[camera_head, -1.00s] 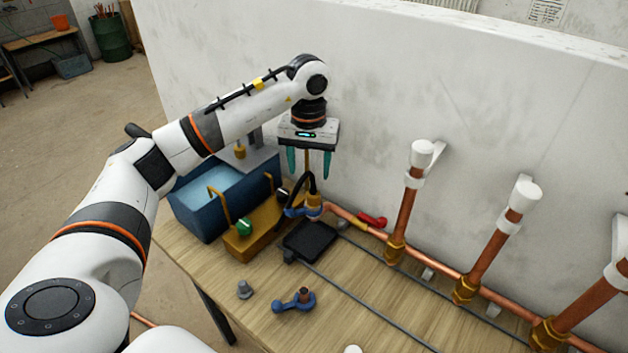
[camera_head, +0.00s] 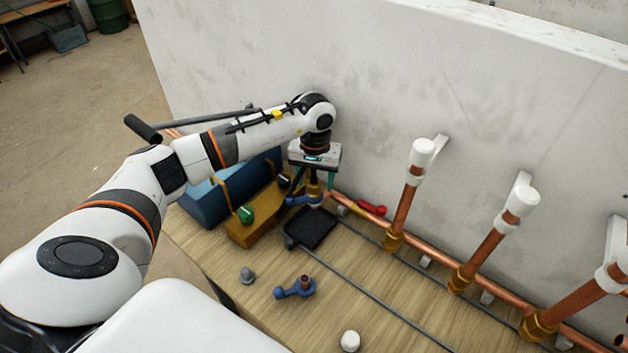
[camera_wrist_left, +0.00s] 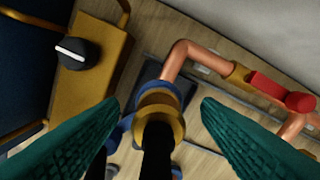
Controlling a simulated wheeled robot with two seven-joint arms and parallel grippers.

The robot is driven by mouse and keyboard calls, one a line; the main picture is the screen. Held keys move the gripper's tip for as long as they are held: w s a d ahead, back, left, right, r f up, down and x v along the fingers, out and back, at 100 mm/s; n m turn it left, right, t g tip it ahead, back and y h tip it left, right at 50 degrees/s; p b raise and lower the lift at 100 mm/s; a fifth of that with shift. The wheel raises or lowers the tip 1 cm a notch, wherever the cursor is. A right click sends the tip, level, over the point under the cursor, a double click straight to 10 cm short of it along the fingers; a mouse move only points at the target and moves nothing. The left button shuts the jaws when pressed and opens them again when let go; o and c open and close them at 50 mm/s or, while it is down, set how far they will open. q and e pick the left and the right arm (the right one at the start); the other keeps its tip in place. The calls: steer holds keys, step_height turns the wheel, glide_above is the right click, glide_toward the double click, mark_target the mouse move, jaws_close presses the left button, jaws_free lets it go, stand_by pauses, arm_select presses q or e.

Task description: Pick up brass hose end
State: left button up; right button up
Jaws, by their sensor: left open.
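The brass hose end (camera_head: 315,190) stands at the bend of the copper pipe near the wall, beside a blue valve handle (camera_head: 298,200). In the left wrist view its brass collar (camera_wrist_left: 162,117) is in the middle, with a black hose running down from it toward the camera. My left gripper (camera_head: 314,182) is over the hose end, pointing down. In the left wrist view its two green fingers (camera_wrist_left: 160,104) are open, one on each side of the collar, with gaps on both sides. My right gripper is not in view.
A yellow box (camera_head: 252,222) with knobs and a blue toolbox (camera_head: 207,203) stand close to the left. A red handle (camera_head: 372,209) and upright copper pipes are to the right. A black pad (camera_head: 310,229) lies in front. A blue fitting (camera_head: 296,289) sits on the bench.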

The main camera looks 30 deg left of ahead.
arm_select(q)
steer(key=shift+f, duration=0.5)
steer(key=shift+a+f, duration=0.1)
steer(key=shift+f, duration=0.3)
steer(key=shift+r, duration=0.1)
steer(key=c, duration=0.9)
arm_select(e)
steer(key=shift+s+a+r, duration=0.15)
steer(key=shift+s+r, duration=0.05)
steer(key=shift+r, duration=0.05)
arm_select(q)
steer(key=shift+w+r, duration=0.1)
steer(key=shift+r, duration=0.25)
step_height(320, 180, up, 10)
steer(key=b, duration=0.2)
steer(key=shift+f+b, duration=0.25)
steer(key=shift+b, duration=0.1)
step_height(320, 180, up, 5)
steer(key=p, duration=0.3)
glide_above(315, 180)
steer(key=shift+f, duration=0.1)
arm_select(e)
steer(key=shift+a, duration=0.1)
